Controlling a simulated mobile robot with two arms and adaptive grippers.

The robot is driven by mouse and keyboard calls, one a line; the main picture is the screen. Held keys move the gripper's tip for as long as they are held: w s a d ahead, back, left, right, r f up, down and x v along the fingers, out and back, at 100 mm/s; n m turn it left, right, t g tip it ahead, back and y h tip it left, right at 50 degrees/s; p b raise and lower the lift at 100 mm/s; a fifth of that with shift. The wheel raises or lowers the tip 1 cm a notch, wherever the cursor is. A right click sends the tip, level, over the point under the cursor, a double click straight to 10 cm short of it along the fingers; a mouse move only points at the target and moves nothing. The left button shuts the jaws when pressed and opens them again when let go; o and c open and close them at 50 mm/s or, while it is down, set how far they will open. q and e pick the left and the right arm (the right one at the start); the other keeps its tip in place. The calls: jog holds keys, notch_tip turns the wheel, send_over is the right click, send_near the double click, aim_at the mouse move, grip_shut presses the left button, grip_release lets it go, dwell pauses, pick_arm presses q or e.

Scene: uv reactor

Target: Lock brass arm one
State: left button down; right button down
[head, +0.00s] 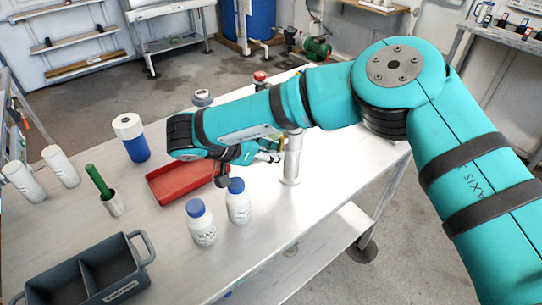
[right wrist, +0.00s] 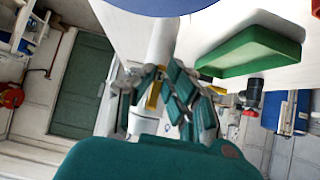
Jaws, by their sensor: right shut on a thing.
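My right arm reaches in from the right over the table in the head view, and its gripper (head: 266,151) is partly hidden behind my own forearm. It sits beside a pale upright post (head: 291,160) with a round foot. In the right wrist view the fingers of my right gripper (right wrist: 178,95) are closed in beside a pale post (right wrist: 162,42). A small yellow, brass-like piece (right wrist: 153,96) shows at the fingers, and they look shut on it. Its full shape and whether it is locked cannot be made out. My left gripper is in neither view.
A red tray (head: 165,187) and two blue-capped bottles (head: 201,228) stand close left of the post. Farther left are a blue-and-white bottle (head: 131,140), a green-handled tool (head: 98,180) in a cup and a grey caddy (head: 50,293). The table's right end is clear.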

jog(key=c, duration=1.4)
grip_release()
jog(key=shift+r, duration=0.1)
jog(key=v, duration=1.2)
